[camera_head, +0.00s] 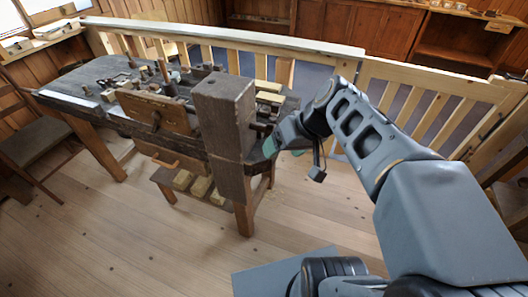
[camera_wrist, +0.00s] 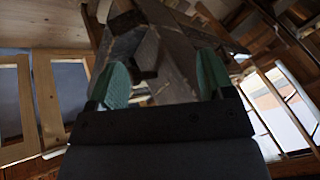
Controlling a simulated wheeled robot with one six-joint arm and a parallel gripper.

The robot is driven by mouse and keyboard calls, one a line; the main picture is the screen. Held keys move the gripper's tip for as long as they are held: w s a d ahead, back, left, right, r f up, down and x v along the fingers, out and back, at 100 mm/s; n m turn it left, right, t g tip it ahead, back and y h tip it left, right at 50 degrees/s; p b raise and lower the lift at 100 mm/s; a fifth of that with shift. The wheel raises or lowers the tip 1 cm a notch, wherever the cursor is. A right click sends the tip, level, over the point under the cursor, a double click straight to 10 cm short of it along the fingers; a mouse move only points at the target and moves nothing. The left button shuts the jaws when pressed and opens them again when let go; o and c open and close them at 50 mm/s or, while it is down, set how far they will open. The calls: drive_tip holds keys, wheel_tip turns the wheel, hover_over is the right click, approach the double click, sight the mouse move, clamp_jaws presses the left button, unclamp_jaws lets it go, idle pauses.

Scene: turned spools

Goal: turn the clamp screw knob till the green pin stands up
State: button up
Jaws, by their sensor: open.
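My gripper (camera_head: 271,147) is at the right side of the dark wooden post (camera_head: 224,105) on the workbench. In the wrist view my gripper (camera_wrist: 162,82) is open, its two green fingers well apart. Dark wooden parts (camera_wrist: 175,60) of the lathe show beyond and between the fingers. A small dark angular piece (camera_wrist: 143,52) lies between them, nearer the left finger; I cannot tell whether it is the clamp screw knob. I cannot make out the green pin in either view. The post may hide parts behind it in the head view.
The workbench (camera_head: 66,101) carries several tools and small wooden parts at left. A pale wooden railing (camera_head: 300,45) runs behind it. Wood pieces (camera_head: 200,187) lie on the low shelf under the bench. The plank floor (camera_head: 130,240) in front is clear.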

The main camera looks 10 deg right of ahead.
drive_tip(key=w+d+f+n+y+b, duration=0.1)
drive_tip(key=w+f+y+b, duration=0.25)
drive_tip(key=f+b, duration=0.35)
drive_tip(key=n+t+y+b, duration=0.5)
drive_tip(key=t+y+b, duration=0.15)
drive_tip(key=b, duration=0.95)
approach(267, 131)
drive_tip(key=shift+t, duration=0.25)
drive_tip(key=x, duration=0.3)
drive_tip(key=w+f+b+x, duration=0.1)
drive_tip(key=x, duration=0.3)
drive_tip(key=d+f+x, duration=0.1)
drive_tip(key=x, duration=0.2)
drive_tip(key=shift+w+a+r, duration=0.1)
drive_tip(key=shift+w+a, duration=0.1)
drive_tip(key=shift+w, duration=0.1)
drive_tip(key=shift+c, duration=0.3)
drive_tip(key=c, duration=0.9)
drive_tip(key=shift+o, duration=0.2)
drive_tip(key=shift+b, duration=0.3)
